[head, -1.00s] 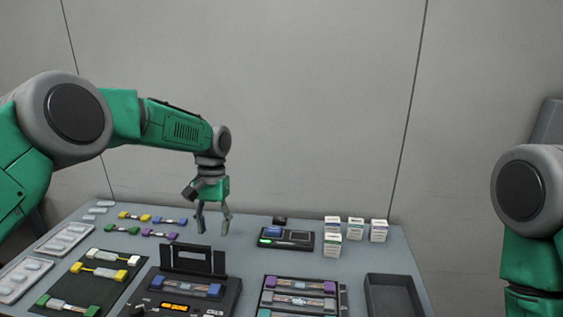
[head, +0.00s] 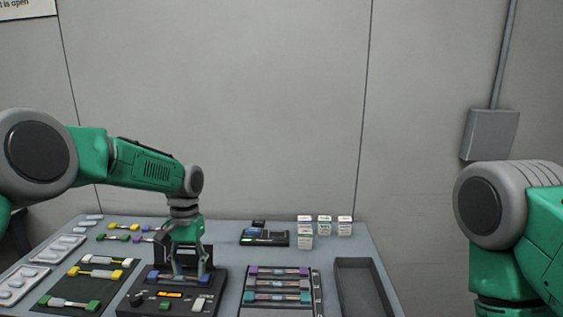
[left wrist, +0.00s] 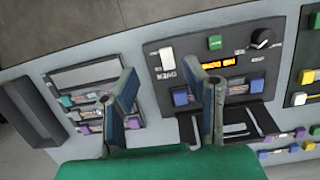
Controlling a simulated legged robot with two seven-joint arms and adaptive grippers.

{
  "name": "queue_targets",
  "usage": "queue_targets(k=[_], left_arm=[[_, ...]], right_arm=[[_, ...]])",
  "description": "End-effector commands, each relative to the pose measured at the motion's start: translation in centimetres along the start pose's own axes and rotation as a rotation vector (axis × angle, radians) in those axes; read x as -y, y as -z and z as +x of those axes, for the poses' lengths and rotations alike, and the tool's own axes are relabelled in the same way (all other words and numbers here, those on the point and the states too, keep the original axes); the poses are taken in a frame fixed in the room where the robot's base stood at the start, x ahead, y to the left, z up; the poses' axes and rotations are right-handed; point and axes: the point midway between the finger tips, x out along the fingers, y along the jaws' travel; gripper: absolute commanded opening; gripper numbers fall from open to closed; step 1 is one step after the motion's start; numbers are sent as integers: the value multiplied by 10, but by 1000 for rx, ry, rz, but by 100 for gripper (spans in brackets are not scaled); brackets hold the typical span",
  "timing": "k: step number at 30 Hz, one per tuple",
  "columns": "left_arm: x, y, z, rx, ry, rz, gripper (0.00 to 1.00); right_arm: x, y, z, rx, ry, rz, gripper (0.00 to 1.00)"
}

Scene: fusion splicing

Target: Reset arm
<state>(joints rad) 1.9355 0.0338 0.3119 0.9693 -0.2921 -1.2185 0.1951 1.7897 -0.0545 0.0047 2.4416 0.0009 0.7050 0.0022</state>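My left gripper (head: 191,266) hangs pointing down over the back of the black splicer (head: 143,303), in front of its raised lid. In the left wrist view its two fingers (left wrist: 166,97) are spread wide with nothing between them. A blue-ended fiber piece (head: 165,274) lies in the splicer, partly hidden by the fingers. The splicer's orange display (left wrist: 223,64) and a blue end (left wrist: 257,85) also show in the left wrist view. Of my right arm only upper links show, at the right edge; its gripper is out of frame.
A small device (head: 265,239) and several white boxes (head: 325,226) stand behind. A dark mat (head: 60,290) and white trays (head: 20,287) lie left.

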Motion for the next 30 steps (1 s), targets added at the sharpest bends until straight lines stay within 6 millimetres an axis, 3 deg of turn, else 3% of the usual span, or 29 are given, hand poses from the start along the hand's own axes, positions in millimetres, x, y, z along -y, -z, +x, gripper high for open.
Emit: queue_targets(k=[11, 16, 21, 24, 27, 30], left_arm=[[-17, -28, 110, -35, -35, 53, 40], [-23, -65, 189, -59, -65, 71, 40], [-17, -145, 282, -109, -88, 63, 40], [-4, -202, 319, -145, -81, 43, 40], [12, -255, 338, -183, -58, 24, 40], [27, -299, 344, -216, -26, 10, 40]], right_arm=[[0, 0, 13, -1, 0, 0, 0], [0, -1, 23, 0, 0, 0, 0], [0, -2, 38, 0, 0, 0, 0], [0, -2, 47, 0, 0, 0, 0], [0, -3, 54, 0, 0, 0, 0], [0, -3, 60, 0, 0, 0, 0]])
